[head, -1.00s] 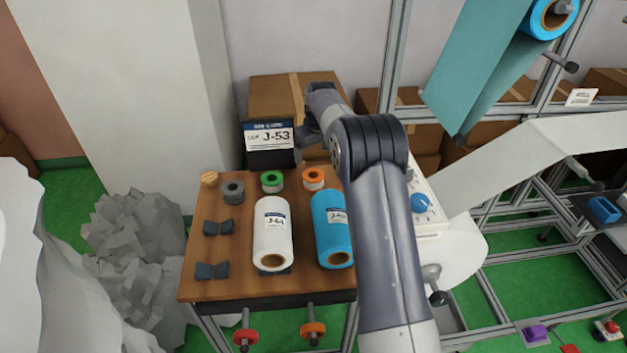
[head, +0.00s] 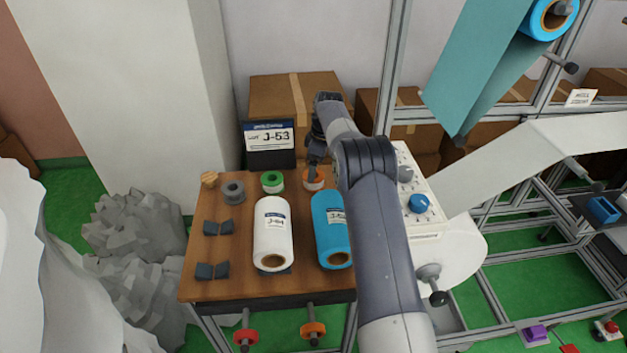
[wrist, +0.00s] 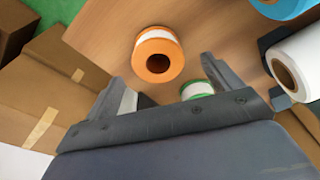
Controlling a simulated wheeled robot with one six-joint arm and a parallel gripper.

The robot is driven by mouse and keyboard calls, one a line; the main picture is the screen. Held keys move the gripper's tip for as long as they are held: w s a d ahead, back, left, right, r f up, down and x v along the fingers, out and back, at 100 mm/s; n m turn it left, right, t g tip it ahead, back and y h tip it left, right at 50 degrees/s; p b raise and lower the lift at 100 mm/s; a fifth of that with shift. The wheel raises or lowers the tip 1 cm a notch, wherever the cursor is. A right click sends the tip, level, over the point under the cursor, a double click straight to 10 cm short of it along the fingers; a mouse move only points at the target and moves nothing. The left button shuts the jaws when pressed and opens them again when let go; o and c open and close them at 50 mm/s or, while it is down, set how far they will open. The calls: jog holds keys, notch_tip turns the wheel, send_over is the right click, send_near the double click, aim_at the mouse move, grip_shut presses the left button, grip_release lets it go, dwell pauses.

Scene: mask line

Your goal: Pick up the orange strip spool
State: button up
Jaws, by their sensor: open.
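The orange strip spool (head: 313,183), an orange-ended roll with a white band, stands at the back of the wooden table. It also shows in the wrist view (wrist: 158,57), end-on with a dark hole, just beyond the fingertips and roughly between them. My gripper (head: 314,170) is open and empty, pointing down above the spool and partly covering it in the head view. In the wrist view both fingers of my gripper (wrist: 162,70) are spread apart. I cannot tell the exact height left between the fingertips and the spool.
A green spool (head: 272,182) stands just left of the orange one, with a grey spool (head: 233,192) further left. A white roll (head: 272,235) and a blue roll (head: 330,225) lie in front. The dark J-53 sign (head: 270,158) stands behind.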

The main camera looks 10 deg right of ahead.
aim_at(318, 184)
jog(key=shift+w+a+f+p, duration=0.15)
jog(key=shift+f+p, duration=0.05)
jog(key=shift+f, duration=0.75)
jog(key=shift+w+a+f+p, duration=0.1)
jog(key=shift+f+p, duration=0.15)
jog(key=shift+f, duration=0.65)
jog(key=shift+w+a+f+p, duration=0.15)
jog(key=shift+f+p, duration=0.05)
jog(key=shift+f, duration=0.75)
jog(key=c, duration=1.1)
jog(key=shift+r, duration=0.1)
jog(key=shift+c, duration=0.2)
